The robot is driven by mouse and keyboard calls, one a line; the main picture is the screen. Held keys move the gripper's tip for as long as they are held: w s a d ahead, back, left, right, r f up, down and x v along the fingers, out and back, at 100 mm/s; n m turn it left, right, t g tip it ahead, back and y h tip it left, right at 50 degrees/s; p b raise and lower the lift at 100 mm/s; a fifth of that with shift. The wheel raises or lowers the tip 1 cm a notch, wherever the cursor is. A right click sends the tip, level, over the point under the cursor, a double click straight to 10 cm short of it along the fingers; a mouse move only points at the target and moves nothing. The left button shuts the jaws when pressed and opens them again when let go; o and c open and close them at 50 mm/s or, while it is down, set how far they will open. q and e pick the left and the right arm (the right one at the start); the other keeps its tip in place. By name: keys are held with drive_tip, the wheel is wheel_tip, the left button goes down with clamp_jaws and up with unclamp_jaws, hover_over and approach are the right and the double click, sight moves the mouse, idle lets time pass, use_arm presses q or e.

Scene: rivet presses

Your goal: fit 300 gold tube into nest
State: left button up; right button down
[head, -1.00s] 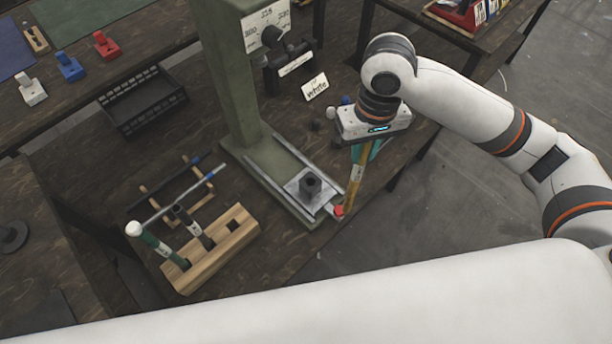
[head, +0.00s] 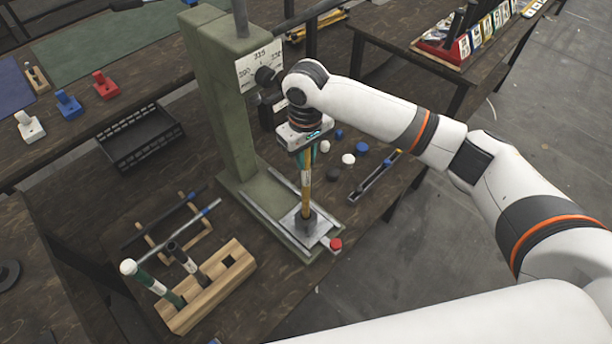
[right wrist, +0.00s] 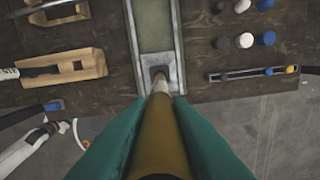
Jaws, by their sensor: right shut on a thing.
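My right gripper (head: 307,150) is shut on the gold tube (head: 306,182) and holds it upright above the press base. The tube has a pale band near its lower part. The dark grey nest (head: 305,223) stands on the press's plate, and the tube's lower end meets its top. I cannot tell whether the end is inside or just above. In the right wrist view, the gold tube (right wrist: 160,130) runs between the green fingers (right wrist: 158,140) toward the nest (right wrist: 158,73), lined up closely with it. My left gripper is not clearly seen.
The green press column (head: 220,95) stands behind the nest. A red knob (head: 336,244) sits at the base's front. A wooden rack (head: 215,285) with tubes is at left. Loose caps (head: 348,159) and a slim dark holder (head: 375,178) lie at right. A black crate (head: 140,138) is further back.

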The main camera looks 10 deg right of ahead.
sight(306, 170)
wheel_tip(306, 170, down, 5)
drive_tip(key=shift+r, duration=0.1)
drive_tip(key=c, duration=1.3)
unclamp_jaws()
use_arm(q)
drive_tip(key=shift+s+f, duration=0.1)
drive_tip(key=shift+s, duration=0.4)
use_arm(e)
wheel_tip(306, 170, up, 12)
drive_tip(key=shift+s, duration=0.1)
